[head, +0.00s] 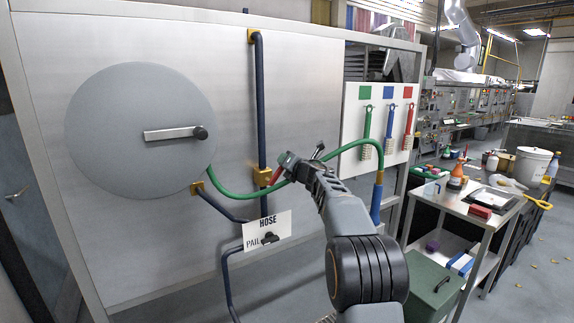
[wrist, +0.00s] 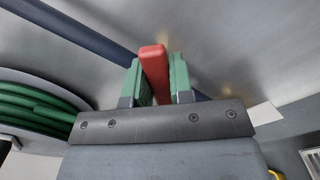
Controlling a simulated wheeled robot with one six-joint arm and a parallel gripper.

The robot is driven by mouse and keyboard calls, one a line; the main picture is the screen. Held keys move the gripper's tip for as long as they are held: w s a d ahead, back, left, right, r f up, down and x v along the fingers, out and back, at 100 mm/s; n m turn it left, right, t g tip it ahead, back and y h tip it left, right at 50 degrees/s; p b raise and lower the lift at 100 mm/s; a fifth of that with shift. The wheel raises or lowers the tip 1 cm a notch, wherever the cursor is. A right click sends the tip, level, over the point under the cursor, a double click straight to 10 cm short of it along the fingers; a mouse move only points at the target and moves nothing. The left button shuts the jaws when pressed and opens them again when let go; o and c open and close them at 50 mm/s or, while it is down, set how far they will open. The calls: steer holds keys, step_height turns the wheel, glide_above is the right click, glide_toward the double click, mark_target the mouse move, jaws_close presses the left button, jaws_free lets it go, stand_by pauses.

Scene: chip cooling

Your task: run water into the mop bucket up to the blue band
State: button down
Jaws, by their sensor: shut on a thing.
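My gripper (head: 284,162) is shut on a red handle (wrist: 154,72), which stands between its green finger pads in the wrist view. In the head view this spot is beside the brass valve (head: 262,177) on the navy upright pipe (head: 260,110). Below it, a white HOSE/PAIL sign (head: 281,221) carries a dark selector knob (head: 269,238); I cannot tell its setting. A navy pipe (head: 228,285) runs down from there. No bucket with a blue band is clearly visible; a white bucket (head: 532,165) stands far right. No water shows.
A round grey reel cover (head: 135,130) is on the panel at left. A green hose (head: 235,195) runs from it behind my arm to a blue-ended nozzle (head: 376,203). Brushes hang on a white board (head: 380,105). A cart (head: 478,212) and green box (head: 435,290) stand at right.

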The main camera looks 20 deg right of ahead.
steer(key=shift+r, duration=0.1)
steer(key=c, duration=1)
jaws_free()
steer(key=s+d+b, duration=0.2)
steer(key=s+b, duration=0.2)
steer(key=s, duration=0.9)
steer(key=shift+s+d, duration=0.3)
